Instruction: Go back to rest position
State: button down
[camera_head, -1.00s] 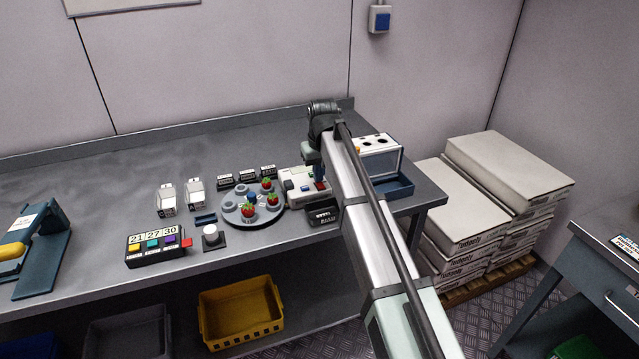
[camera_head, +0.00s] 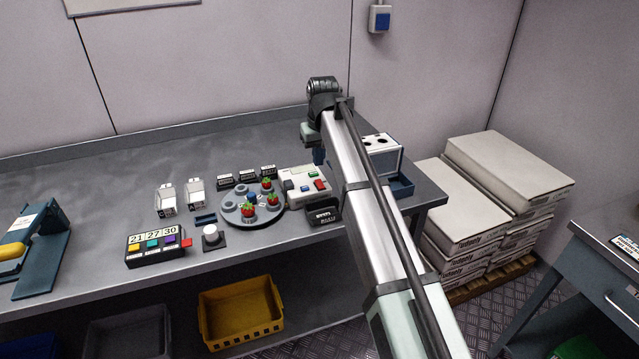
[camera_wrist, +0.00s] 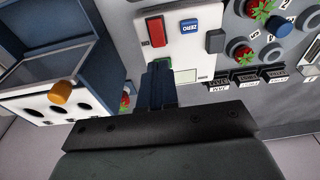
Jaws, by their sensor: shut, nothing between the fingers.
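My gripper (camera_wrist: 159,82) is shut and empty in the wrist view. Its fingers hang above a pale device with a red key and a blue key marked ZERO (camera_wrist: 188,25). In the head view my arm reaches over the right end of the bench, and the gripper (camera_head: 319,154) is mostly hidden behind the arm. The pale device (camera_head: 303,184) lies left of the arm, apart from it. A round grey plate (camera_head: 238,220) with several red berries stands just left of that device.
A blue-and-white box (camera_head: 383,152) stands right of the arm. A small black tray (camera_head: 323,213) lies before the device. Left are white cartons (camera_head: 166,198), a numbered panel (camera_head: 152,244) and a white button (camera_head: 211,234). Stacked boxes (camera_head: 466,205) stand beyond the bench. The bench's back middle is clear.

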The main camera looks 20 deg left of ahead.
jog(key=shift+r, duration=0.7)
